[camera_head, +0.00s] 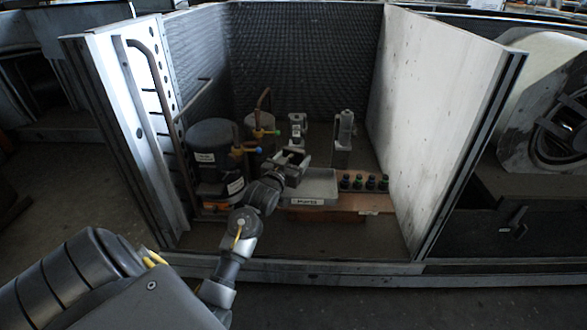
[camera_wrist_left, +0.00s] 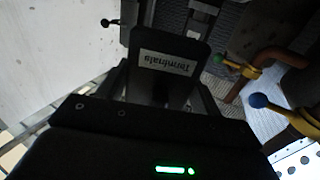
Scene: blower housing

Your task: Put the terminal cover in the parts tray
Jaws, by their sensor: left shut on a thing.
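The terminal cover (camera_wrist_left: 188,46) is a dark plate with a white label reading "Terminals", upside down in the left wrist view. My left gripper (camera_wrist_left: 165,88) is shut on it. In the head view my left gripper (camera_head: 291,158) is inside the housing, at the back left of the parts tray (camera_head: 320,186). The cover is hard to make out there against the dark fingers. The parts tray is a grey, shallow box with a white label on its front, and my wrist overlaps its left end. My right gripper is not in view.
A dark rounded compressor (camera_head: 212,140) with white labels stands left of my wrist, with copper pipes and blue and yellow fittings nearby. Several small green and dark capped parts (camera_head: 363,182) line up right of the tray. A pale wall (camera_head: 440,110) closes the right side.

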